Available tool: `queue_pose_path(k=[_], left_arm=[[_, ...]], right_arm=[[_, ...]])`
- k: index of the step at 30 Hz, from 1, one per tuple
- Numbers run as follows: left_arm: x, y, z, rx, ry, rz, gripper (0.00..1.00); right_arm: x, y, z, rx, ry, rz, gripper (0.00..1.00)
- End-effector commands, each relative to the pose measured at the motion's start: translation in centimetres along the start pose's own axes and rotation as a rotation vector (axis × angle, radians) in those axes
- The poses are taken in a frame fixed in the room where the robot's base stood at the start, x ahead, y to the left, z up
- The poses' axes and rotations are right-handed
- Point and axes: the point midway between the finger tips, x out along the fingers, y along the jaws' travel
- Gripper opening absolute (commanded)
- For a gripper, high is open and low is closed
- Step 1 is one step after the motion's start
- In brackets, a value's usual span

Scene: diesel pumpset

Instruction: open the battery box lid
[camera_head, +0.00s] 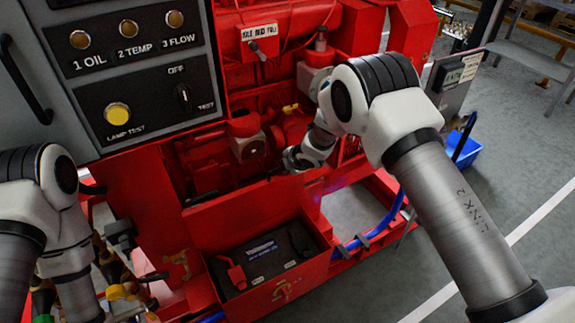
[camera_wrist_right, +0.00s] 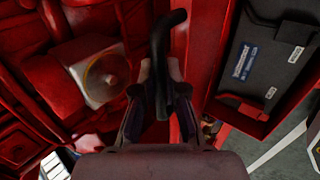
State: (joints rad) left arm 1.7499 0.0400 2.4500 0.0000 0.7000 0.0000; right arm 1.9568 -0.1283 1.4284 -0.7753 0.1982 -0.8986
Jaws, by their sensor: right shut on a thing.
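The red battery box (camera_head: 318,268) stands low in the middle of the head view, and its top is uncovered. A black battery (camera_head: 268,252) lies inside; it also shows at the right of the wrist view (camera_wrist_right: 268,62). The red lid (camera_head: 245,215) stands raised along the box's far side. My right gripper (camera_head: 280,172) is at the lid's upper edge, partly hidden by my wrist. In the wrist view its fingers (camera_wrist_right: 163,95) are shut on a black curved handle (camera_wrist_right: 165,45). My left gripper is not visible; only its arm shows at the lower left.
The grey control panel (camera_head: 130,75) fills the upper left. Red engine parts (camera_head: 248,148) stand close behind the lid. A blue hose (camera_head: 385,225) runs right of the box. A blue bin (camera_head: 462,150) sits on the floor, which is open at the right.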

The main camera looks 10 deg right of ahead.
Motion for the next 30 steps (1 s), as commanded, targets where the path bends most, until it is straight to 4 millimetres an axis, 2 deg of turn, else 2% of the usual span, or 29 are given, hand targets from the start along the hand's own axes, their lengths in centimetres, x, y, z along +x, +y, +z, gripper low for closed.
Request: queue_pose_path(k=[12, 13, 14, 15, 25, 30], left_arm=[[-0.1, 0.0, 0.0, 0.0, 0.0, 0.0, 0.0], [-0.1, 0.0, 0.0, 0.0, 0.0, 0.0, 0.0], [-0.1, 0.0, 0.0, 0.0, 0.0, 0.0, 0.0], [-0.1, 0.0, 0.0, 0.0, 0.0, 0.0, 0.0], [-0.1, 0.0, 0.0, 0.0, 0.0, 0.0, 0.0], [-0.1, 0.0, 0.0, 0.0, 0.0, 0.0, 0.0]], right_arm=[[0.1, 0.0, -0.1, 0.0, 0.001, 0.0, 0.0], [0.1, 0.0, -0.1, 0.0, 0.001, 0.0, 0.21], [0.1, 0.0, -0.1, 0.0, 0.001, 0.0, 0.32], [0.1, 0.0, -0.1, 0.0, 0.001, 0.0, 0.37], [-0.3, 0.0, 0.0, 0.0, 0.0, 0.0, 0.37], [-3.0, 0.1, 0.0, -0.001, -0.001, 0.0, 0.37]])
